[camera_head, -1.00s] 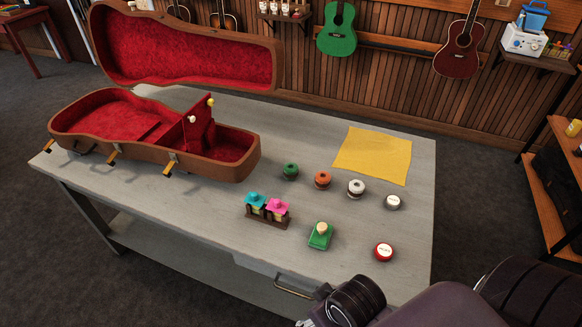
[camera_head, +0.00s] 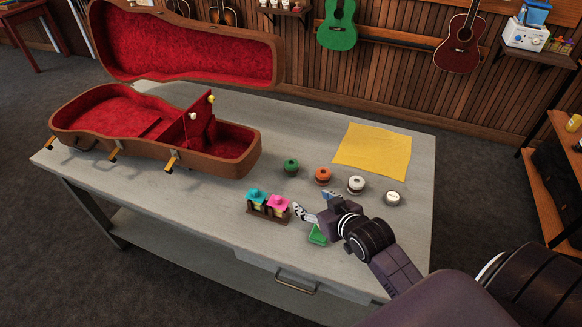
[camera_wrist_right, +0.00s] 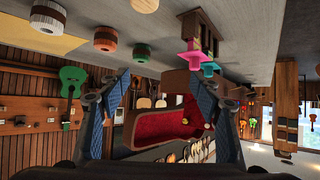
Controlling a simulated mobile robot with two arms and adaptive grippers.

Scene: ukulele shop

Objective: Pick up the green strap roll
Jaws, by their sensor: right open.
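The green strap roll (camera_head: 291,167) stands on the grey table, at the left end of a row of rolls. It also shows upside down in the right wrist view (camera_wrist_right: 141,52), above and between my fingers in the picture. My right gripper (camera_head: 312,204) is open and empty. It is over the table, to the right of the pink-topped bottle, and apart from the green roll, which lies beyond it. In the right wrist view, both blue fingers (camera_wrist_right: 161,80) are spread. My left gripper is not in view.
An orange roll (camera_head: 323,176), a white roll (camera_head: 356,185) and a round tin (camera_head: 393,198) continue the row. A rack with teal and pink bottles (camera_head: 267,208) and a green block (camera_head: 317,236) are near my gripper. An open red-lined case (camera_head: 229,166) stands left; a yellow cloth (camera_head: 373,152) lies behind.

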